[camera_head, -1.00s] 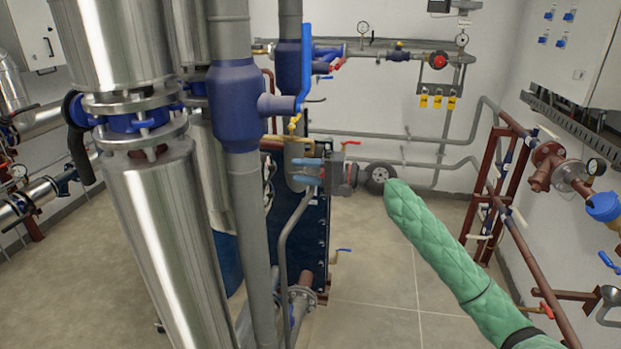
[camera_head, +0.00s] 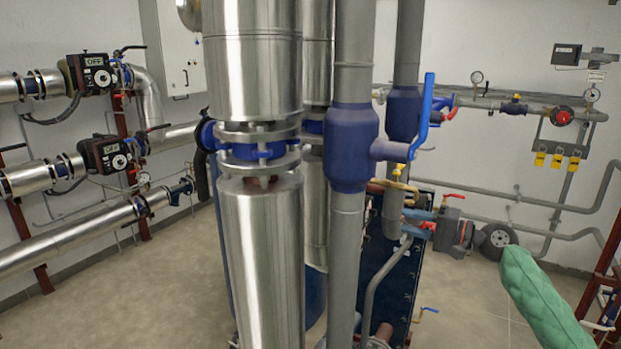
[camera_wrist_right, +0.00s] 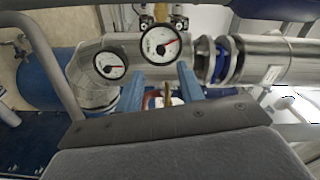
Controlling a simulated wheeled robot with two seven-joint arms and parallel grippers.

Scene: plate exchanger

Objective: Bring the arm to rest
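My right gripper (camera_head: 418,222) is in the head view, right of the middle, beside grey pipework in front of the dark blue plate exchanger (camera_head: 392,258). Its two blue fingers point left. My green-sleeved right arm comes in from the lower right. In the right wrist view the fingers (camera_wrist_right: 160,82) stand apart with a gap between them and hold nothing that I can see. A gauge (camera_wrist_right: 160,42) shows beyond the fingertips, with a second gauge (camera_wrist_right: 109,65) to the left. My left gripper is not in view.
Thick silver pipes (camera_head: 262,250) and a grey pipe with a blue valve (camera_head: 351,150) stand close to the left of the gripper. A blue lever (camera_head: 426,115) rises above it. Pumps (camera_head: 92,75) line the left wall. The floor (camera_head: 120,285) at left is clear.

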